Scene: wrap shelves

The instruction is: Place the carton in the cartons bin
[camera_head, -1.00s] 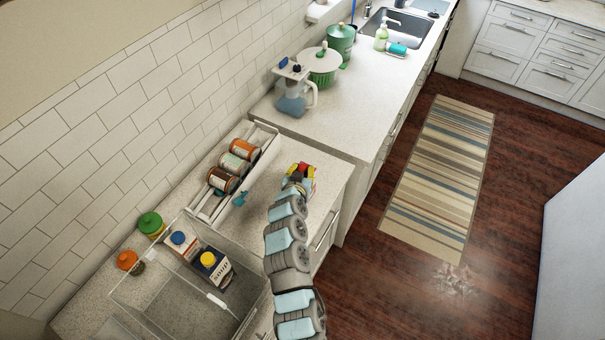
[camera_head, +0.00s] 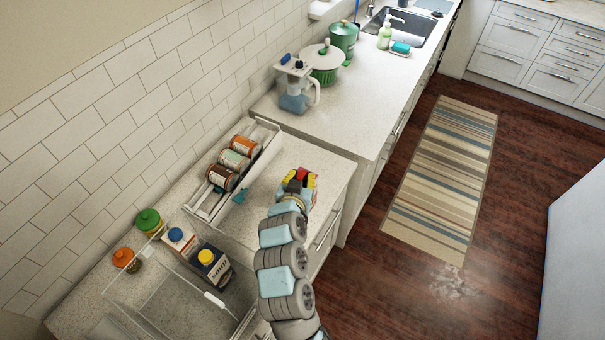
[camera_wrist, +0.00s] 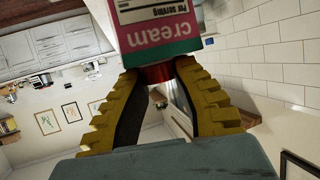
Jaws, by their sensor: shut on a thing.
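My gripper (camera_head: 299,180) is over the counter to the right of the can rack. In the wrist view its yellow fingers (camera_wrist: 160,76) close around the red cap end of a carton. This cream carton (camera_wrist: 160,30) is pink, green and white with dark print, and its far end is cut off by the frame. In the head view the carton is mostly hidden by my gripper. A clear-walled bin (camera_head: 180,306) is at lower left. A blue-capped carton (camera_head: 177,240) and a yellow-capped soup carton (camera_head: 213,268) stand at its back part.
A white rack (camera_head: 257,166) holds several cans beside the wall. A green-lidded jar (camera_head: 149,221) and an orange-lidded jar (camera_head: 125,259) stand at the left. A pitcher (camera_head: 294,96) stands farther back. My arm passes right of the bin.

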